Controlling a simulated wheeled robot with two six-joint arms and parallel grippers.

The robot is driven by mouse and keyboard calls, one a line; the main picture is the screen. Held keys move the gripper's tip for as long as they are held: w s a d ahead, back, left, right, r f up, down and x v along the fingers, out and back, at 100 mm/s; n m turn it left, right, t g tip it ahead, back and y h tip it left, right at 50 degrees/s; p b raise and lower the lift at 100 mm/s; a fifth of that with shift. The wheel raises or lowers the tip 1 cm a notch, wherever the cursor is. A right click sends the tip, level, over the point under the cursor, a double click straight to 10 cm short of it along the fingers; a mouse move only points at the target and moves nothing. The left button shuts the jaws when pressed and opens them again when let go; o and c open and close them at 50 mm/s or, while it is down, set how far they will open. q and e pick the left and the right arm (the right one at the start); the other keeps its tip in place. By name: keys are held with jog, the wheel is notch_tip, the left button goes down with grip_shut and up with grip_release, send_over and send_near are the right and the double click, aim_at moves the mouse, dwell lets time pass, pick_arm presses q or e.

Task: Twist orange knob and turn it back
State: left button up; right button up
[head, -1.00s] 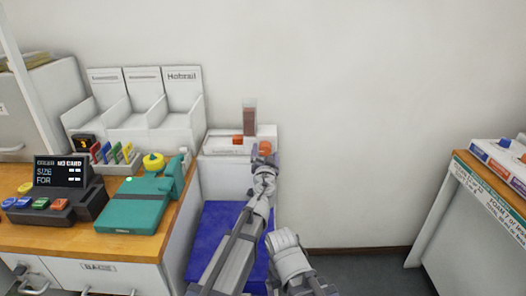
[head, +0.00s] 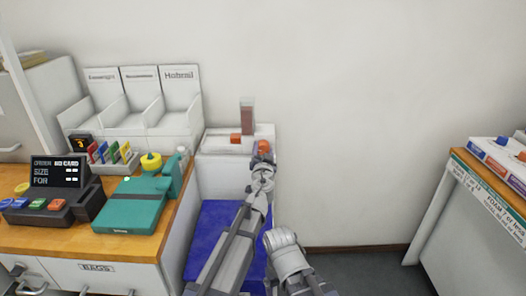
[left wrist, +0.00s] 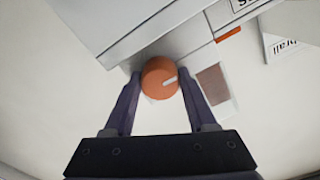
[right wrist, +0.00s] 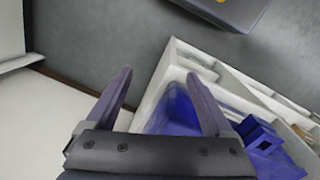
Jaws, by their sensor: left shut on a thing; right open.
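The orange knob (left wrist: 160,78) is round with a white mark on its face. It sits on a white unit (head: 222,172) against the wall. In the left wrist view it lies between the two fingers of my left gripper (left wrist: 158,82), which is shut on it. The white mark points to the right in that view. In the head view the knob (head: 264,146) shows just beyond the left gripper (head: 263,160). My right gripper (right wrist: 165,85) is open and empty in the right wrist view, with a blue item in a white bin behind its fingers.
An orange button (head: 236,138) and a clear tube (head: 248,115) are on the unit's top. A teal device (head: 140,205) and a dark display terminal (head: 55,190) stand on the wooden counter at left. A blue surface (head: 212,235) lies below the unit. A labelled counter (head: 480,195) is at right.

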pick_arm(q)
jog(key=shift+c, duration=1)
jog(key=shift+m, duration=0.3)
jog(key=m, duration=0.3)
jog(key=shift+m, duration=0.3)
jog(key=m, duration=0.4)
jog(key=shift+m, duration=0.3)
jog(key=m, duration=0.4)
jog(key=shift+m, duration=2.5)
